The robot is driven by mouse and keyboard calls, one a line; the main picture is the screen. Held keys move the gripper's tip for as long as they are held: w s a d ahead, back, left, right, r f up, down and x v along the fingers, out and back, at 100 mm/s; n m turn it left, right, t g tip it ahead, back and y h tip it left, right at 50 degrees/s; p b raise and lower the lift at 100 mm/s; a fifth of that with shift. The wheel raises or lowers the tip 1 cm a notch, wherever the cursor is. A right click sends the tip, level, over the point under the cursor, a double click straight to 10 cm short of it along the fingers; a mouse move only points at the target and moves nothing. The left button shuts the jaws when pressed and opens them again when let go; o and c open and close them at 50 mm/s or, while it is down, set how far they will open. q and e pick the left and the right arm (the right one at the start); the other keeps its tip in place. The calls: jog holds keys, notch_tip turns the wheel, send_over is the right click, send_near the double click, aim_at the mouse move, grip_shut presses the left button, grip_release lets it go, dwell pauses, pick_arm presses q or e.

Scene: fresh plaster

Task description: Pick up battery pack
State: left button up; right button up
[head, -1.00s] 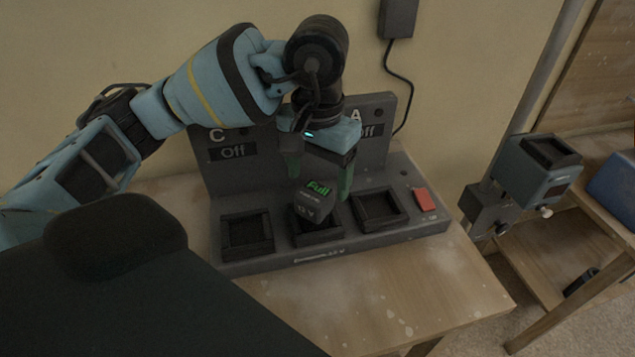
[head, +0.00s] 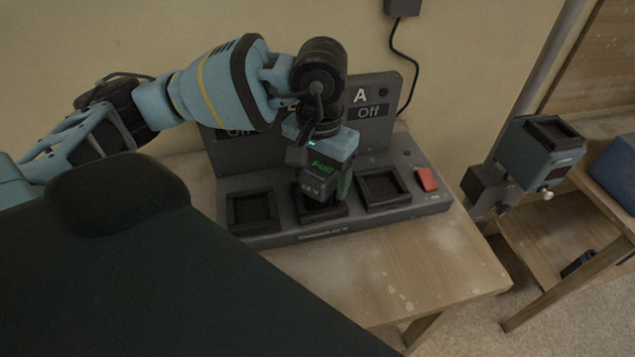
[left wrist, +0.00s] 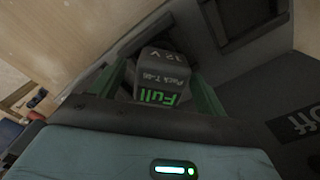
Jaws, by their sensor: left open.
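The battery pack (head: 320,183) is a dark block with green "Full" lettering, standing in the middle bay of the charging station (head: 290,233). It also shows in the left wrist view (left wrist: 163,68), with "12 V" on it. My left gripper (head: 327,182) is directly over the pack, pointing down, its green fingers on either side of it. In the left wrist view the fingers (left wrist: 165,85) flank the pack; I cannot tell whether they touch it. The jaws are open. My right gripper is not in view.
Empty bays stand left (head: 251,212) and right (head: 384,188) of the pack. A red switch (head: 427,180) is at the station's right end. The station's back panel (head: 385,112) rises behind. A blue device (head: 541,150) is at right. The table front (head: 420,265) is clear.

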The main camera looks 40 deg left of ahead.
pick_arm(q)
jog(key=shift+f, duration=1.15)
jog(key=c, duration=1.4)
jog(key=shift+r, duration=0.1)
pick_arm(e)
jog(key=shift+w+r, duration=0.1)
